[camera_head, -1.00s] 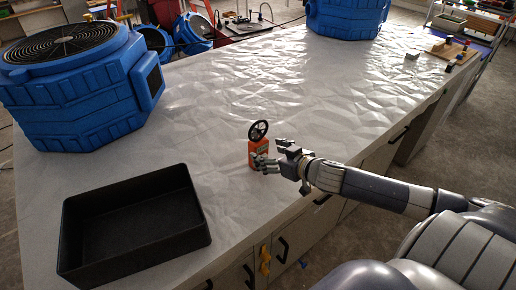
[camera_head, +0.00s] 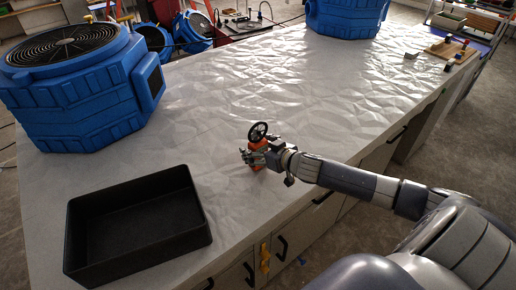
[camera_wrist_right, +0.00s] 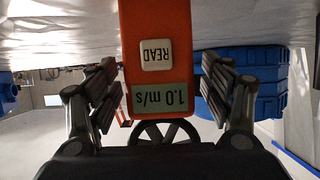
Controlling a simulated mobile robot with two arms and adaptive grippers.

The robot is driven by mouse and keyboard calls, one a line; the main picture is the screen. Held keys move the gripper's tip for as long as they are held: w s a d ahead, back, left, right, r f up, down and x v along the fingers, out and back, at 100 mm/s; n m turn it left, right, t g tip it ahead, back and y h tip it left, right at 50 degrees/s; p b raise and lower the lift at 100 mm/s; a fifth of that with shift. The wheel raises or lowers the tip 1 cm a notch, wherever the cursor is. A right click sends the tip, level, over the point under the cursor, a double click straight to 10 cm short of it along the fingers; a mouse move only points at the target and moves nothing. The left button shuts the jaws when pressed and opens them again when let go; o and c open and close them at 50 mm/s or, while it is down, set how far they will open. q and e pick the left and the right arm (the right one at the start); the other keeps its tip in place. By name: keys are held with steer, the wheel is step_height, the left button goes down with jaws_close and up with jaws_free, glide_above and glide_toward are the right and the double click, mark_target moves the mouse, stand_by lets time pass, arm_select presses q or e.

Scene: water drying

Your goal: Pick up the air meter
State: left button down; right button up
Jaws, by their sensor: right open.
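The air meter (camera_head: 257,134) is an orange handheld device with a black fan wheel on top. It stands upright on the counter near its front edge. In the right wrist view the air meter (camera_wrist_right: 157,50) appears upside down, with a white READ button and a display showing 1.0 m/s. My right gripper (camera_head: 250,157) is at the air meter and hides part of its body in the head view. In the wrist view its fingers (camera_wrist_right: 158,90) are open, one on each side of the orange body, with gaps visible. My left gripper is not in view.
A black open bin (camera_head: 135,222) sits on the counter (camera_head: 300,85) at the left front. A large blue blower (camera_head: 80,85) stands at the back left, and another blue blower (camera_head: 345,15) at the far end. The middle of the counter is clear.

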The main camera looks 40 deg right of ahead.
steer(key=c, duration=1.2)
steer(key=shift+r, duration=0.1)
